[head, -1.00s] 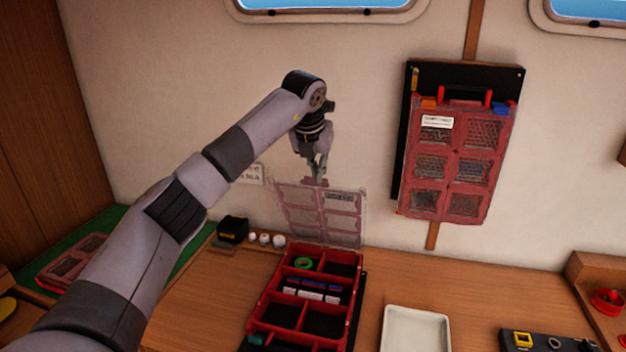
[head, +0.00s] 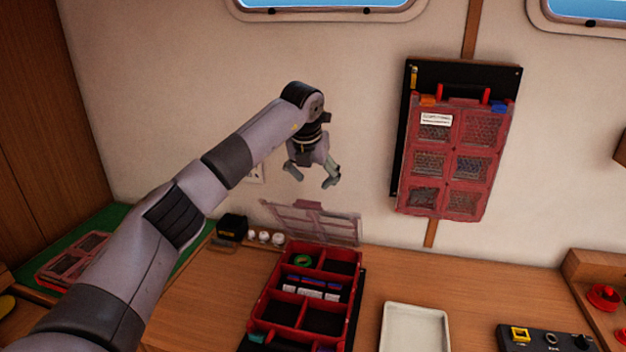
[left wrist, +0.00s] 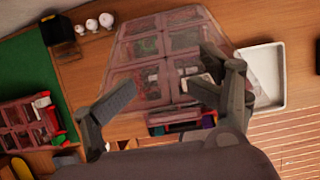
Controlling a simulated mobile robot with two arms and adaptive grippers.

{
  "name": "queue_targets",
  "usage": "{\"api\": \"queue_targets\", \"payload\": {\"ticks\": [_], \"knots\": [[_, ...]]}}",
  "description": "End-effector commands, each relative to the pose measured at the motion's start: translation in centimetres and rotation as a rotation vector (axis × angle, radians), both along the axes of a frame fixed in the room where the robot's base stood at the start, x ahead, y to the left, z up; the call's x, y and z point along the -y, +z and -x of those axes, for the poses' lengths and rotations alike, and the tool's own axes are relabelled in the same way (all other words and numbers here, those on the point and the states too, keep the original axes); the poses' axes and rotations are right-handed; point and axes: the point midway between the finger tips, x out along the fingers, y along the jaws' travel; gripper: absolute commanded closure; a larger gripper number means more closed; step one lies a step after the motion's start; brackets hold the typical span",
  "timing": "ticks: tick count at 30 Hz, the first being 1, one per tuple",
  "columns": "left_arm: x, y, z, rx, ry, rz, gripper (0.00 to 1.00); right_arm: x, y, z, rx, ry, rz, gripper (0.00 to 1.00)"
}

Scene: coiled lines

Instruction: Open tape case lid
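The red tape case (head: 257,312) is on the wooden desk, its compartments uncovered in the head view. A green roll and blue and white items lie inside. Its see-through, red-framed lid (head: 318,224) is raised at the case's far edge and looks tilted; its windowed face also shows large in the left wrist view (left wrist: 165,50). My left gripper (head: 312,184) is open and empty above the lid, with a visible gap between them in the head view. In the left wrist view its fingers (left wrist: 163,95) are spread, with the lid beyond. My right gripper is not in view.
A white tray (head: 415,312) sits right of the case. A black box (head: 232,227) and small white pots (head: 264,237) stand behind it to the left. A red windowed case (head: 480,150) hangs on the wall. Another red case (head: 75,262) lies on the green mat (head: 120,225).

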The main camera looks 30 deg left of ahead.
Motion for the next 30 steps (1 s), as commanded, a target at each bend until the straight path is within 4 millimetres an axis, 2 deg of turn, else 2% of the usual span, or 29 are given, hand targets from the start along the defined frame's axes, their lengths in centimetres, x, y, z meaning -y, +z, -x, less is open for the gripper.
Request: {"api": "queue_targets", "payload": {"ticks": [3,8,11,21,25,30], "knots": [[0.1,0.1,0.0,0.001,-0.001,0.000,0.30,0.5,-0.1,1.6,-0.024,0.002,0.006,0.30],[0.1,0.7,0.1,0.003,-0.002,0.002,0.30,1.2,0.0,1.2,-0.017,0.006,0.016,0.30],[0.2,1.9,0.6,0.005,-0.002,0.000,0.30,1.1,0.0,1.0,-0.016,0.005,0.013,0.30],[0.8,8.4,3.2,0.004,-0.002,0.001,0.30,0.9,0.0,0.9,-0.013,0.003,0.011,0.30],[1.0,10.1,3.9,0.002,-0.001,0.000,0.30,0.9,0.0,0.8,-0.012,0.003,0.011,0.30],[1.1,11.0,4.3,0.000,-0.001,0.000,0.30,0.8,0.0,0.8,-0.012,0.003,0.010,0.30]]}}
